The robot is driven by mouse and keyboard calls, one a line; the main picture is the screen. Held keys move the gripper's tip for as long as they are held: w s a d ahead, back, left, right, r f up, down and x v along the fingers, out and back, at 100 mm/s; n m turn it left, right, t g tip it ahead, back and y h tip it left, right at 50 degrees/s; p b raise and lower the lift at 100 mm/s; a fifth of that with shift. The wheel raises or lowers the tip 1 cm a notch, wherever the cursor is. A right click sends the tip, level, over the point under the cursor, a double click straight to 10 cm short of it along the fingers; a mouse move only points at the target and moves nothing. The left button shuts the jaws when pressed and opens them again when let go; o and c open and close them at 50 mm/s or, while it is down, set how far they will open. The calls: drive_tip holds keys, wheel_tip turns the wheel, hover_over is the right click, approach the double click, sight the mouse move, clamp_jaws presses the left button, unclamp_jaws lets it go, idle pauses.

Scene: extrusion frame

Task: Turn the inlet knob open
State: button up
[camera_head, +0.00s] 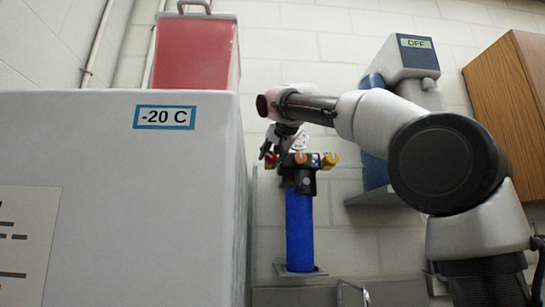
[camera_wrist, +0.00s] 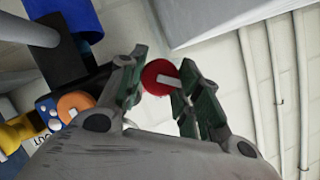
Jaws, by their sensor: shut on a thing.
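A red round knob (camera_wrist: 158,88) with a pale bar across its face sits between the fingers of my gripper (camera_wrist: 161,75) in the wrist view. The fingers are closed around the knob from both sides. In the head view my gripper (camera_head: 269,154) is at the left side of a dark valve block on a blue cylinder (camera_head: 299,232). An orange knob (camera_wrist: 75,106) and a yellow knob (camera_wrist: 14,136) are on the same block, apart from my fingers. They also show in the head view, orange (camera_head: 300,158) and yellow (camera_head: 330,160). I cannot read which knob is labelled inlet.
A large white box marked -20 C (camera_head: 120,230) stands at the left, close to my gripper. A blue and grey device marked OFF (camera_head: 408,75) and a wooden cabinet (camera_head: 505,100) are at the right.

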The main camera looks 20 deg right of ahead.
drive_tip(key=n+g+h, duration=0.1)
drive_tip(key=n+h, duration=0.2)
drive_tip(key=n, duration=0.2)
drive_tip(key=shift+a, duration=0.15)
idle(0.7)
drive_tip(key=o, duration=1)
drive_tip(key=shift+o, duration=0.2)
drive_tip(key=v, duration=1.2)
drive_tip(key=shift+w, duration=0.1)
